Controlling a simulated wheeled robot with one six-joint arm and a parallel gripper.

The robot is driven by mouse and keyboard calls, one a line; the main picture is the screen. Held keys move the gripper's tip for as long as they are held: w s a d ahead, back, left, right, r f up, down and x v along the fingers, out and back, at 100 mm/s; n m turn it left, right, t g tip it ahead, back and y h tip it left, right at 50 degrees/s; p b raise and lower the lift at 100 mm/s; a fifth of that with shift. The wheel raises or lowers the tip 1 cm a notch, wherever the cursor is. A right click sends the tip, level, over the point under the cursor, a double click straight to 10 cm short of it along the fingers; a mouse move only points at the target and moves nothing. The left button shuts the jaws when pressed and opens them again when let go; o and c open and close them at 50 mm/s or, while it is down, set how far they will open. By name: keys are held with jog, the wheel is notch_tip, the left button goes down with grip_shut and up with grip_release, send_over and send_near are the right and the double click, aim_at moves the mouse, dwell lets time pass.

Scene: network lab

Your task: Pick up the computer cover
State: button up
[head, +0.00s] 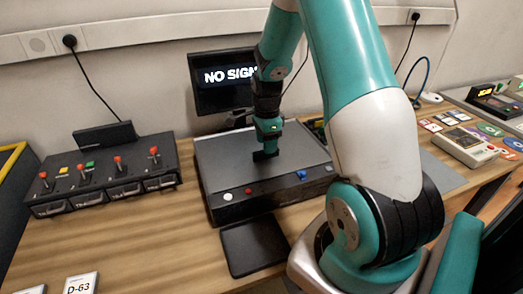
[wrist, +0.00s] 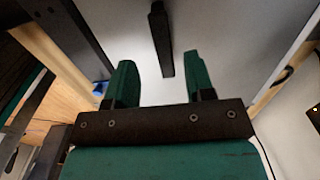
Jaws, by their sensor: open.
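The computer cover (head: 222,159) is the flat grey top of a black computer case (head: 262,203) on the wooden table. In the wrist view the cover (wrist: 225,35) is a pale surface with a dark bar-like handle (wrist: 160,40) on it. My gripper (head: 265,153) points down over the middle of the cover and hides the handle in the head view. In the wrist view my gripper's two green fingers (wrist: 160,72) are apart, with the handle's end showing between them. No finger is seen pressing on the handle. How far the fingertips are above the cover is unclear.
A monitor (head: 223,78) reading "NO SIGNAL", partly hidden by my arm, stands behind the case. A box with red levers (head: 104,178) is to the left. A dark pad (head: 254,246) lies in front. A grey device (head: 464,147) and cards are to the right. Bare table (head: 165,240) shows front left.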

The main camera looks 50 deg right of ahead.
aim_at(261, 147)
jog(key=f, duration=0.4)
jog(key=shift+w+d+f+p, duration=0.2)
jog(key=shift+p, duration=0.1)
grip_shut()
jog(key=shift+r, duration=0.1)
